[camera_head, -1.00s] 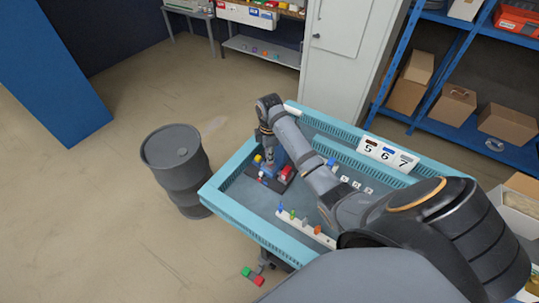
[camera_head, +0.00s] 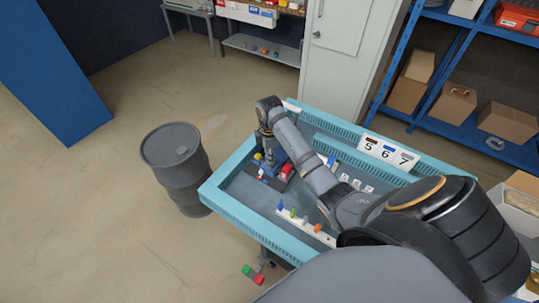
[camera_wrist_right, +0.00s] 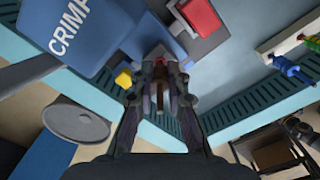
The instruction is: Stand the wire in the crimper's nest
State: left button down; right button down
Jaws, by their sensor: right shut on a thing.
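The crimper stands at the left end of the blue cart top. Its dark base carries a red block (camera_head: 286,171) and a blue body (camera_wrist_right: 95,35) lettered "CRIMP". The red block also shows in the wrist view (camera_wrist_right: 199,17). My right gripper (camera_head: 268,157) is lowered at the crimper; in the wrist view its fingers (camera_wrist_right: 160,88) are shut on a thin brown piece, the wire (camera_wrist_right: 160,98). The wire's far end and the nest are mostly hidden by the fingers, so I cannot tell whether the wire is seated. My left gripper is not in view.
A white strip (camera_head: 304,225) with coloured pegs lies along the cart's near side. A sign reading 5 6 7 (camera_head: 389,153) stands at the far edge. A grey drum (camera_head: 178,168) stands left of the cart (camera_head: 240,213).

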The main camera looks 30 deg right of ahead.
jog(key=shift+f, duration=0.1)
jog(key=c, duration=1.3)
grip_release()
jog(key=shift+o, duration=0.4)
jog(key=o, duration=0.4)
notch_tip(320, 180, up, 8)
jog(key=p, duration=0.9)
jog(key=shift+f, duration=0.25)
